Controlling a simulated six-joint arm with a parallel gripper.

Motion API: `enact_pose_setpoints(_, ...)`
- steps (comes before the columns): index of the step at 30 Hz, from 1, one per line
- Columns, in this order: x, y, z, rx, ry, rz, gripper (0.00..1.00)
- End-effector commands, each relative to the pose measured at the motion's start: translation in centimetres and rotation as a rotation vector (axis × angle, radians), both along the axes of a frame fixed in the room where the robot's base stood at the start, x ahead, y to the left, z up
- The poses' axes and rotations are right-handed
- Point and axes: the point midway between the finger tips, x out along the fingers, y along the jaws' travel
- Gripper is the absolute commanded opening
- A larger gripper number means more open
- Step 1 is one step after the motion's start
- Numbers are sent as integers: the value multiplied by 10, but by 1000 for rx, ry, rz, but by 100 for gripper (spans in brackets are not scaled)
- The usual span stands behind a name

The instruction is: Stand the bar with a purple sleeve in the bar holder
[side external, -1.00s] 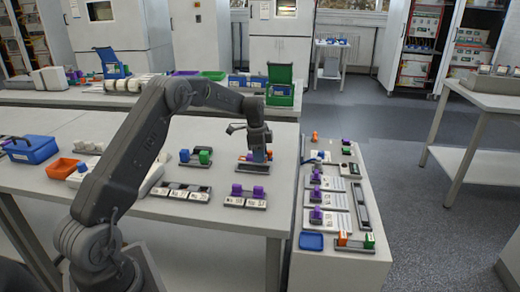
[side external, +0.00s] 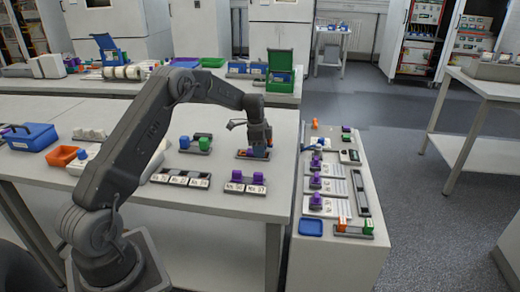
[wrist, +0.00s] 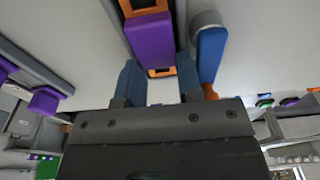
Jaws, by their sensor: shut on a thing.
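My gripper (side external: 258,147) is low over a dark tray (side external: 243,156) near the right edge of the table. In the wrist view its two blue fingers (wrist: 159,82) are closed on a bar with a purple sleeve (wrist: 150,40). Orange shows at both ends of the sleeve. In the side view my gripper mostly hides the bar, and orange shows beside the fingertips. I cannot tell whether the bar touches the tray, or which stand is the bar holder.
A tray with blue and green blocks (side external: 196,144) stands left of my gripper. A rack with purple blocks (side external: 246,186) is in front. The side bench holds several purple pieces (side external: 316,182) and a blue tray (side external: 311,228). Bare table lies between the racks.

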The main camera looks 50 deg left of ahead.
Motion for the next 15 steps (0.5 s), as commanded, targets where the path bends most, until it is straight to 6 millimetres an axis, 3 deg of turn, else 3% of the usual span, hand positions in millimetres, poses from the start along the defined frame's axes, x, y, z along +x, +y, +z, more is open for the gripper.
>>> enact_pose_setpoints(15, -1, 0, -11, -1, 3, -1, 9)
